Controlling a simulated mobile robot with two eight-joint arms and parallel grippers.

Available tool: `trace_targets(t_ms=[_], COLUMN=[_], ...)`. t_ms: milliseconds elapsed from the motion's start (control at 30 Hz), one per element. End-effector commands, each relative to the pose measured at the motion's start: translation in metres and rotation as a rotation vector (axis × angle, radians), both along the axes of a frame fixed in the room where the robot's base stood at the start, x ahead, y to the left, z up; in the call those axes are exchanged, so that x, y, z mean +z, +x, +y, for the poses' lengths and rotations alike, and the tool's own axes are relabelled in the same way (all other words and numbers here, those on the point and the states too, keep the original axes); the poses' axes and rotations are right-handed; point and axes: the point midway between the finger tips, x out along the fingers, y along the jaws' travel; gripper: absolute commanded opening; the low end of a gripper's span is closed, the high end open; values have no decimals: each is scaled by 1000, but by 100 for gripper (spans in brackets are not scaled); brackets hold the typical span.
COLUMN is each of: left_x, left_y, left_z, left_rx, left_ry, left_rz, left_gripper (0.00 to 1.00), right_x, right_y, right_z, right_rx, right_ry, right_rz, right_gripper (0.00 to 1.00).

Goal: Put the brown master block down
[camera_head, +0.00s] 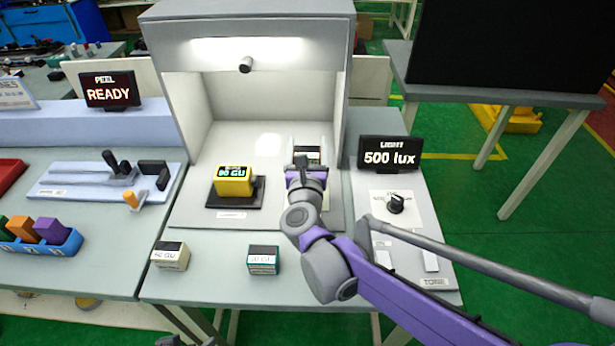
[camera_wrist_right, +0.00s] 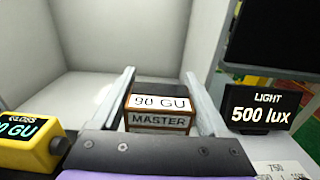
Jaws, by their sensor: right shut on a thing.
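My right gripper (camera_head: 307,157) reaches into the light booth (camera_head: 250,115) from the front right. It is shut on the brown master block (camera_wrist_right: 158,121), which has a dark top and a white label reading 90 GU MASTER. The block sits upright between the two grey fingers in the right wrist view. In the head view only a little of the block shows past the gripper. I cannot tell whether its underside touches the booth floor (camera_head: 270,215). A pale patch (camera_head: 326,199) shows beside the wrist, mostly hidden.
A yellow gloss meter (camera_head: 233,181) stands on a dark pad (camera_head: 212,200) left of the gripper. The light display (camera_head: 390,152) reads 500 lux to the right. A cream block (camera_head: 169,257) and a teal block (camera_head: 263,260) stand in front of the booth.

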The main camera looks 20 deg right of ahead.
Motion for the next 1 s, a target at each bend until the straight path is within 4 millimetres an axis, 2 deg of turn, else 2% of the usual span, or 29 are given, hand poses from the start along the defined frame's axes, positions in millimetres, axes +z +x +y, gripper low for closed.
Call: trace_targets(t_ms=[33, 200, 433, 600, 1000], left_x=[-5, -12, -16, -23, -26], left_y=[-1, -1, -1, -1, -1], left_z=[0, 0, 0, 0, 0], left_rx=[0, 0, 0, 0, 0], left_ry=[0, 0, 0, 0, 0], left_rz=[1, 4, 5, 7, 8], left_gripper=[100, 100, 100, 100, 100], right_x=[-13, -43, -60, -85, -91], right_y=[0, 0, 0, 0, 0], right_z=[0, 0, 0, 0, 0], right_rx=[0, 0, 0, 0, 0], right_ry=[0, -1, 0, 0, 0], right_rz=[1, 0, 0, 0, 0], right_gripper=[16, 16, 16, 16, 16])
